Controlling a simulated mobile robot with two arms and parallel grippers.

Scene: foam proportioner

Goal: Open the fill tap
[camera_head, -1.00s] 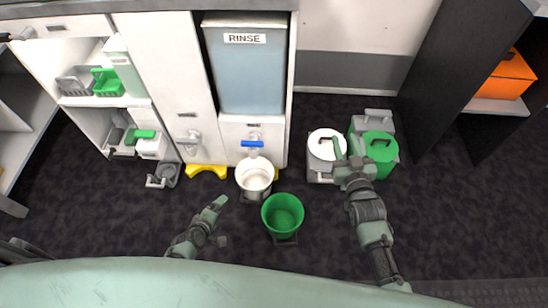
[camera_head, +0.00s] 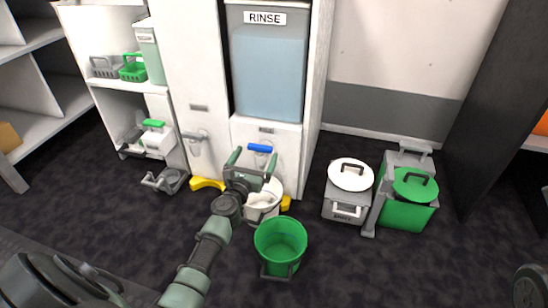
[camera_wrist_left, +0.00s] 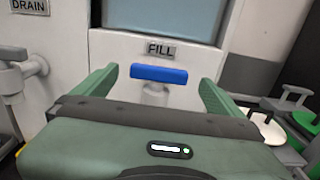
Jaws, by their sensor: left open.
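The fill tap has a blue handle (camera_head: 260,148) on the white cabinet front, below the blue-grey RINSE tank (camera_head: 270,68). In the left wrist view the blue handle (camera_wrist_left: 158,74) lies level, just under the FILL label (camera_wrist_left: 161,50). My left gripper (camera_head: 251,158) is open in front of the tap. In the left wrist view its two green fingers (camera_wrist_left: 155,88) stand left and right of the handle, with a gap on each side. The tap's spout is partly hidden behind the gripper. My right gripper is not in view.
A white bucket (camera_head: 265,206) stands below the tap, partly covered by my left gripper. A green bucket (camera_head: 281,241) stands in front of it. The drain tap (camera_wrist_left: 22,72) is to the left. White-lidded (camera_head: 350,174) and green (camera_head: 408,213) containers stand at the right.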

